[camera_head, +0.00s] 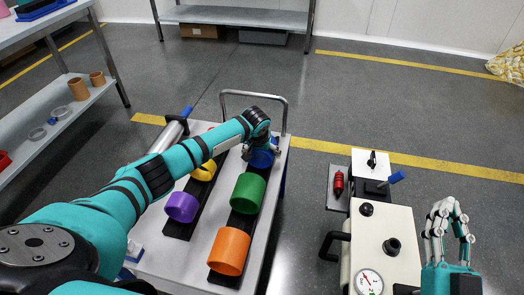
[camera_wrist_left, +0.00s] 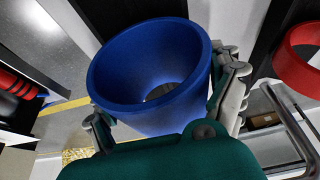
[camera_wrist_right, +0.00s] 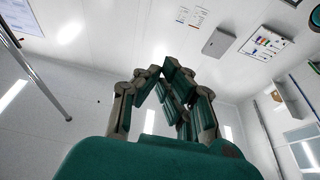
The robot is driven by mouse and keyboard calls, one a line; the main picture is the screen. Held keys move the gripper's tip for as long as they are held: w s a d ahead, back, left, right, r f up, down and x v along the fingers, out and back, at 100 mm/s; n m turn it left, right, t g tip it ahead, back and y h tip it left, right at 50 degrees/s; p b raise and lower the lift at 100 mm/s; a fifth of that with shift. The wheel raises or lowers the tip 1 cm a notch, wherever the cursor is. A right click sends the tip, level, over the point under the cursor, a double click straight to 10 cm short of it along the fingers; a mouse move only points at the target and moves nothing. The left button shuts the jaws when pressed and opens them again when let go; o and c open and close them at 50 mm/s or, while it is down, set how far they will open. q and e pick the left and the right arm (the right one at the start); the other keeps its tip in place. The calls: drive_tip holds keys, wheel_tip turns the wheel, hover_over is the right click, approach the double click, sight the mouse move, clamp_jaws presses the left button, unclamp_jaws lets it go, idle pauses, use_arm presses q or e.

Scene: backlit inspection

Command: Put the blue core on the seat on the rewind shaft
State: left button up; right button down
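The blue core (camera_head: 261,158) is at the far end of the right dark rack on the cart; the left wrist view shows it large, its hollow end facing the camera (camera_wrist_left: 120,83). My left gripper (camera_head: 262,143) is around its outside, with fingers against opposite sides in the left wrist view. Whether the core is lifted off the rack cannot be told. A silver shaft (camera_head: 165,138) with a black flange and a blue lever (camera_head: 187,112) lies behind my left arm, partly hidden; its seat cannot be made out. My right gripper (camera_head: 450,215) is empty, fingers pointing up and converging.
The cart holds green (camera_head: 248,193), orange (camera_head: 229,251), purple (camera_head: 182,207) and yellow (camera_head: 205,171) cores. A red core (camera_wrist_left: 298,57) shows in the left wrist view. A metal rail (camera_head: 285,115) borders the cart's far end. A cream machine (camera_head: 385,240) stands right, across open floor.

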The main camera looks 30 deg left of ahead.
use_arm(q)
drive_tip(key=c, duration=0.5)
drive_tip(key=shift+c, duration=0.2)
drive_tip(key=shift+r, duration=0.1)
drive_tip(key=shift+r, duration=0.2)
wheel_tip(320, 180, up, 4)
drive_tip(key=shift+w+p, duration=0.1)
drive_tip(key=shift+p, duration=1)
wheel_tip(320, 180, up, 5)
drive_tip(key=shift+f+p, duration=0.1)
drive_tip(key=shift+p, duration=0.8)
drive_tip(key=shift+r, duration=0.3)
use_arm(e)
drive_tip(key=s+d+f+g+h, duration=0.1)
drive_tip(key=s+f+g, duration=0.1)
drive_tip(key=f+g, duration=0.3)
drive_tip(key=s+d+f+g+h, duration=0.2)
drive_tip(key=f+g, duration=0.3)
drive_tip(key=f, duration=0.6)
drive_tip(key=shift+d+h, duration=0.2)
drive_tip(key=shift+h, duration=0.1)
